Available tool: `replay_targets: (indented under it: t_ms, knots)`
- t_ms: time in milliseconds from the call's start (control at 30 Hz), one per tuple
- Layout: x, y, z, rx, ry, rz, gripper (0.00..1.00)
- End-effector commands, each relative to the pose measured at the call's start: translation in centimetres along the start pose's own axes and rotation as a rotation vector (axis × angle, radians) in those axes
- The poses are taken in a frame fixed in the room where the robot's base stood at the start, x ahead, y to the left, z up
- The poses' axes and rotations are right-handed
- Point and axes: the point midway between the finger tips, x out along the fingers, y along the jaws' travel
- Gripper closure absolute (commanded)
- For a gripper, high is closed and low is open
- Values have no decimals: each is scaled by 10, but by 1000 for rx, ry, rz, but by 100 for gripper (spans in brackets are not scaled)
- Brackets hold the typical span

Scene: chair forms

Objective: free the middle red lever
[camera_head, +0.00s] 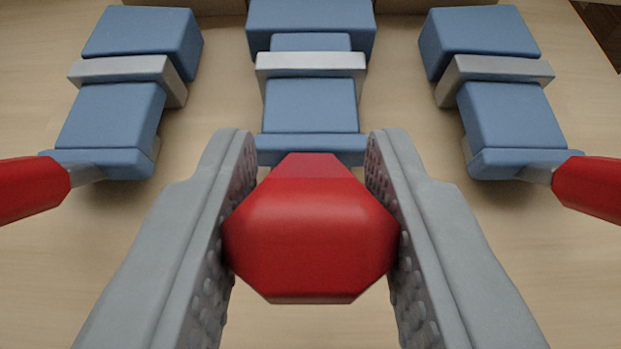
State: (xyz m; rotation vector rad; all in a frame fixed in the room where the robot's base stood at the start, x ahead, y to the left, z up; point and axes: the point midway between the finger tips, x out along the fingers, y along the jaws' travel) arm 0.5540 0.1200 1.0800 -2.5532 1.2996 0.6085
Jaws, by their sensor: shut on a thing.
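The middle red lever (310,235) has a faceted red knob and sits at the picture's centre, in front of the middle blue clamp (310,105). My gripper (310,210) is shut on this knob, with one grey finger pressed on each side. The middle blue clamp has a grey band across it, and its lower end meets the top of the knob in the picture. The knob hides whatever joins it to the clamp.
A left blue clamp (110,115) has a red lever (30,190) sticking out to the left. A right blue clamp (512,115) has a red lever (590,188) sticking out to the right. Pale wood surface (215,95) shows bare between the clamps.

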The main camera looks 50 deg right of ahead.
Motion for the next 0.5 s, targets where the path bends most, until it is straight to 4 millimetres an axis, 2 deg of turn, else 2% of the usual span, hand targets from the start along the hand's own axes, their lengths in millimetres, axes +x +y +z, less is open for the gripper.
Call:
replay_targets:
  t_ms: [500]
  knots:
    - [-2, 0, 6, -3, -5, 1, 100]
